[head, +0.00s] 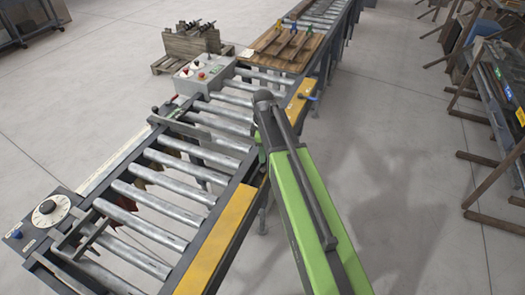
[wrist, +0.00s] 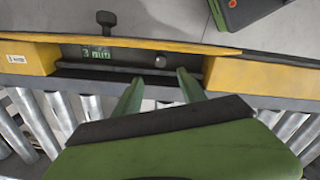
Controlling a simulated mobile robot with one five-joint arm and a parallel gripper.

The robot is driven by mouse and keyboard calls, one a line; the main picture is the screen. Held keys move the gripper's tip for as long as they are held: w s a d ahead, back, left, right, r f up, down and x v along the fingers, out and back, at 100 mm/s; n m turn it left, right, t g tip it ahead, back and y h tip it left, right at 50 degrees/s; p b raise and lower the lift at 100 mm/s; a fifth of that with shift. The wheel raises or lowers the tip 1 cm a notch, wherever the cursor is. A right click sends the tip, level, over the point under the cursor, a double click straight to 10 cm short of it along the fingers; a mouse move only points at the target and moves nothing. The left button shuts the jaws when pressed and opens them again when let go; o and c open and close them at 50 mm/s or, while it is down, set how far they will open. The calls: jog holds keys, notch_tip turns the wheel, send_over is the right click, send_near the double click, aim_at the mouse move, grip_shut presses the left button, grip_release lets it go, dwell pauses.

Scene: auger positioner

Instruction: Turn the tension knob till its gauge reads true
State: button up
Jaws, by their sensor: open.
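My gripper (wrist: 158,77) is open, with its two green fingers apart and nothing seen between them. In the wrist view, the fingertips reach a gap in the yellow side guard (wrist: 262,76). A dark panel in that gap bears a small green display (wrist: 97,54), whose text looks like "3" and blurred letters. A small round grey knob (wrist: 160,62) sits just beyond the fingertips. A black T-shaped knob (wrist: 106,20) stands past the panel. In the head view, a white-faced dial (head: 47,207) is at the lower left. I cannot tell which is the tension knob.
A roller conveyor (head: 160,188) runs diagonally, with a control box (head: 203,76) with red knobs at its far left side. A wooden board with coloured-handled tools (head: 285,45) lies farther along. Racks (head: 490,90) stand at right. The floor (head: 410,190) is clear between.

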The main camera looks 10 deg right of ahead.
notch_tip(320, 180, up, 7)
jog(key=p, duration=0.5)
jog(key=shift+s+f, duration=0.1)
jog(key=shift+a, duration=0.1)
